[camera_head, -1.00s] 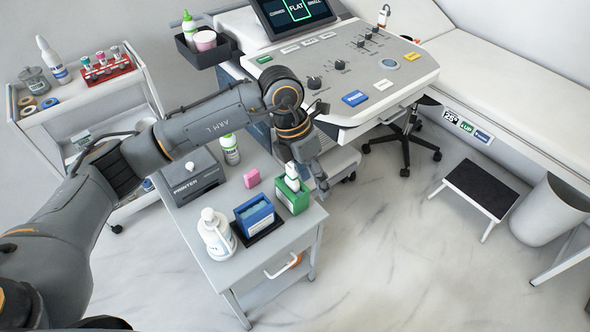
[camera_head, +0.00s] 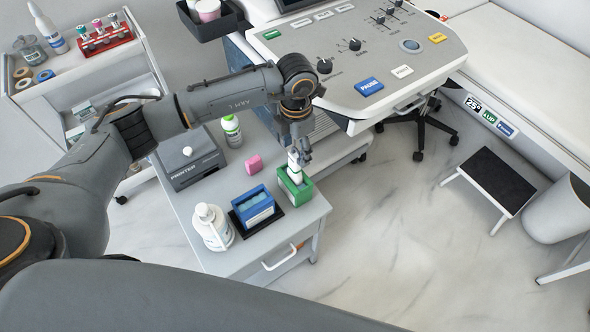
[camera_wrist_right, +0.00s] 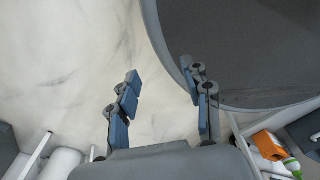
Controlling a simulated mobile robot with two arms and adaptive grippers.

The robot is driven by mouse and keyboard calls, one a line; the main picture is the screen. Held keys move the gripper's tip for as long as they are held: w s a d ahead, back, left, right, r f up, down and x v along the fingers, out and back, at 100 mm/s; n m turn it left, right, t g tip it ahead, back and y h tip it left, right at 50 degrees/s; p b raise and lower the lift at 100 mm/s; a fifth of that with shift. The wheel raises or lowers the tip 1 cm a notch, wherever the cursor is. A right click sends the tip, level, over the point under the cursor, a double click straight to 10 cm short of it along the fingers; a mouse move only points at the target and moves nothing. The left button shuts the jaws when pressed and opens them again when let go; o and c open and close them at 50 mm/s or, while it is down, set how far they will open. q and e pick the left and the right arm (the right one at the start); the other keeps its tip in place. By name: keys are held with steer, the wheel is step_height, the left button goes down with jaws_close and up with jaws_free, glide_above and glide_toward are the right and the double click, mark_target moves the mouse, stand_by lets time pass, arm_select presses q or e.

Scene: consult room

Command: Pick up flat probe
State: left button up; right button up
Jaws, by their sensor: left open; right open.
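A white probe (camera_head: 294,162) stands upright in a green holder (camera_head: 297,193) at the right front corner of the small grey cart (camera_head: 262,245). I cannot read which type of probe it is. My left gripper (camera_head: 303,155) points down at the top of this probe, very close to it; I cannot tell if they touch. The gripper is open, and its fingers are small and partly overlap the probe. My right gripper shows in the right wrist view (camera_wrist_right: 162,85), open and empty over the pale floor.
A blue box on a black tray (camera_head: 237,226) and a white pump bottle (camera_head: 213,227) stand left of the green holder. A pink block (camera_head: 253,164), a green-capped bottle (camera_head: 232,131) and a printer (camera_head: 190,162) are behind. The ultrasound console (camera_head: 380,65) overhangs behind the gripper.

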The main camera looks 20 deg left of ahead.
mark_target(295, 161)
arm_select(q)
steer(key=shift+s+a+f+p, duration=0.15)
steer(key=shift+f+p, duration=0.3)
steer(key=shift+f, duration=0.6)
step_height(295, 161, down, 2)
steer(key=shift+f, duration=0.45)
steer(key=shift+c, duration=0.7)
steer(key=c, duration=1)
arm_select(e)
steer(key=shift+w+a+r, duration=0.2)
steer(key=shift+w+r, duration=0.45)
